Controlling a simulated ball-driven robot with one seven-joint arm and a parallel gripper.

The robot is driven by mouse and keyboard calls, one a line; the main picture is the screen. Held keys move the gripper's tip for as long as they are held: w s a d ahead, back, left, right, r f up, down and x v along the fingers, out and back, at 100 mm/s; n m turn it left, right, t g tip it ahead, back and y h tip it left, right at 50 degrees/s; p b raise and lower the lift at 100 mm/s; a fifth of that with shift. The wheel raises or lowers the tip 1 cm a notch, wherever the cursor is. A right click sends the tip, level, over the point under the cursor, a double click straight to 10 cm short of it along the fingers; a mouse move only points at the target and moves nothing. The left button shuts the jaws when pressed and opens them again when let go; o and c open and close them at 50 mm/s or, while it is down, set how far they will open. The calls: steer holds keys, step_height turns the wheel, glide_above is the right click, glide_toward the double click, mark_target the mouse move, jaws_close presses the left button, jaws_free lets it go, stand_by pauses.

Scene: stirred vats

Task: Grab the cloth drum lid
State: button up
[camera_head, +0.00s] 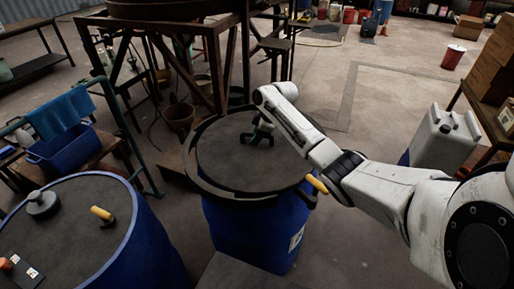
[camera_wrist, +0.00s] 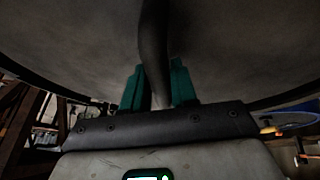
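The drum lid (camera_head: 225,165) is a round, dark grey disc on a blue drum (camera_head: 245,232) in the middle of the head view. A dark rim ring runs around it. In the wrist view the lid's grey surface (camera_wrist: 80,45) fills the top. My gripper (camera_head: 258,138) is low over the lid, right of its middle. In the wrist view its teal fingers (camera_wrist: 158,88) stand on both sides of a dark curved handle (camera_wrist: 154,45). The handle nearly fills the space between them. I cannot tell whether they press on it. The lid seems seated on the drum.
Another blue drum (camera_head: 150,245) with a grey top, a knob and a yellow handle stands at the left. A rusty metal frame (camera_head: 215,60) rises close behind the lid. A white jerrycan (camera_head: 440,140) stands at the right. Open floor lies behind my arm.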

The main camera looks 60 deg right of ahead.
jaws_close()
stand_by(0.8)
steer(key=shift+r, duration=0.1)
